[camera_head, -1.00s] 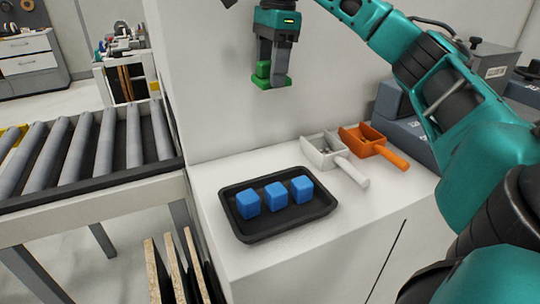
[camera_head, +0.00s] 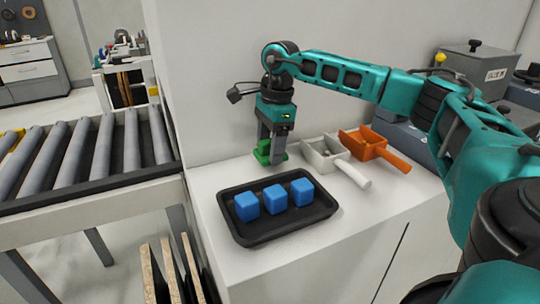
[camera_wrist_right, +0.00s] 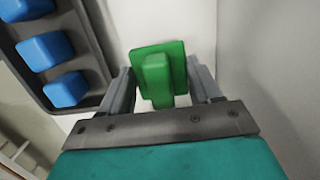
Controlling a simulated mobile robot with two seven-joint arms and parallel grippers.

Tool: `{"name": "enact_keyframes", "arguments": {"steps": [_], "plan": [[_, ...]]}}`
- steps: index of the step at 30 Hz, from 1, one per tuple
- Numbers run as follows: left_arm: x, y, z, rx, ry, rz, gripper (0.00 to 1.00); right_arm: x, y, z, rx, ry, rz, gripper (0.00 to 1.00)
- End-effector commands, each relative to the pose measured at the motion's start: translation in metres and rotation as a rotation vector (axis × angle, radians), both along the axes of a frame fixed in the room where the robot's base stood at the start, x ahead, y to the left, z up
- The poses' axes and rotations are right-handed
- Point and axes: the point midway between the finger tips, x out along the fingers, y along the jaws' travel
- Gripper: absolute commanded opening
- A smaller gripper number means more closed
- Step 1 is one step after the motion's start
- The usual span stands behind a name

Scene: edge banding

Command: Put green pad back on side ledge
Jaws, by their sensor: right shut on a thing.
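The green pad (camera_head: 262,154) is a flat green plate with a raised green grip block. My right gripper (camera_head: 271,156) is shut on it, low over the white ledge (camera_head: 215,180), behind the black tray and close to the wall. In the right wrist view the pad (camera_wrist_right: 157,75) sits between the two grey fingers (camera_wrist_right: 160,95), its grip block between them. I cannot tell whether the pad touches the ledge. My left gripper is not in view.
A black tray (camera_head: 240,236) with blue cubes (camera_head: 275,198) stands just in front of the gripper. A white scoop (camera_head: 325,156) and an orange scoop (camera_head: 370,145) lie to its right. A roller conveyor (camera_head: 85,150) is at left. Bare ledge shows around the tray.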

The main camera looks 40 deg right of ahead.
Motion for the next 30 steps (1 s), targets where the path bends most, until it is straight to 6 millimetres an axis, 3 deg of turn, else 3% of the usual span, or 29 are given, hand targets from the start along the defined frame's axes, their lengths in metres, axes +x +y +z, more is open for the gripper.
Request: {"name": "enact_keyframes", "arguments": {"steps": [5,17,18,25,30], "plan": [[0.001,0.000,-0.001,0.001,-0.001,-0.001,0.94,0.000,0.000,-0.024,-0.001,0.001,-0.001,0.33],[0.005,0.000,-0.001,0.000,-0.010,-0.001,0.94,0.000,0.000,-0.030,0.000,0.000,-0.001,0.33],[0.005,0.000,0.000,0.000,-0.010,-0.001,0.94,0.000,0.000,-0.029,-0.001,0.000,-0.001,0.66],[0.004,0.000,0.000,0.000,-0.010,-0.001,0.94,0.000,0.000,-0.029,0.000,0.000,0.000,0.88],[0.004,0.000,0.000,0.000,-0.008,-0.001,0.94,0.000,0.000,-0.029,0.000,0.000,0.000,0.88]]}}
